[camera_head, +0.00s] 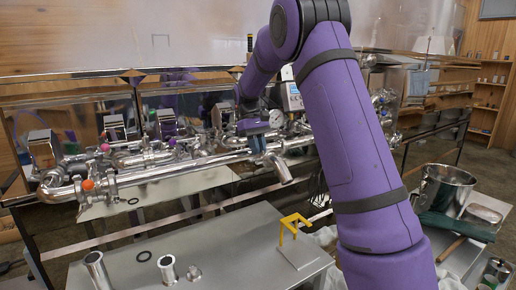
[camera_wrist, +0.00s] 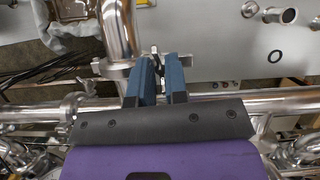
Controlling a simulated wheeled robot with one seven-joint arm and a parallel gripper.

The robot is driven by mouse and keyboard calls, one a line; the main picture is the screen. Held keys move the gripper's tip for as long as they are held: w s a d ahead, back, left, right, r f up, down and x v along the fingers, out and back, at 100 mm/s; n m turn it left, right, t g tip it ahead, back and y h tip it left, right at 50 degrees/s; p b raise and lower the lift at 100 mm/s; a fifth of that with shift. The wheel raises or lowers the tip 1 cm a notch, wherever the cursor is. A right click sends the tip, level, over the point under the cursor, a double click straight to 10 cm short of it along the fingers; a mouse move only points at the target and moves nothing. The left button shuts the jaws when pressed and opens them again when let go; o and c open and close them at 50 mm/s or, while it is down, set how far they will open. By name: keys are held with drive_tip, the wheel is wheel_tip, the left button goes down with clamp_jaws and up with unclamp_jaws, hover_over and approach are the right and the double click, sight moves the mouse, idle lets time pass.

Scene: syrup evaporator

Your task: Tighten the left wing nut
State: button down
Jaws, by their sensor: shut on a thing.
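My gripper (camera_wrist: 159,62) reaches down from above to the long steel pipe run (camera_head: 190,168). In the wrist view its two blue fingers close around a small metal wing nut (camera_wrist: 156,48), which is mostly hidden between the tips. The wing nut is on a clamp (camera_wrist: 103,66) around a steel pipe (camera_wrist: 117,30) that drops from the run. The head view shows this pipe as a slanted outlet (camera_head: 278,168) just under my gripper (camera_head: 262,146). Another clamp (camera_wrist: 74,105) is on the run to the left in the wrist view. How tight the nut is cannot be seen.
A steel table (camera_head: 215,245) below carries short pipe pieces (camera_head: 167,270), black gaskets (camera_head: 143,256) and a yellow stand (camera_head: 292,222). A steel pot (camera_head: 445,190) is at the right. A pressure gauge (camera_head: 276,118) and more piping crowd behind my gripper.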

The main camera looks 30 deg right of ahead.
drive_tip(key=c, duration=1.2)
unclamp_jaws()
drive_tip(key=shift+c, duration=0.2)
drive_tip(key=shift+d, duration=0.1)
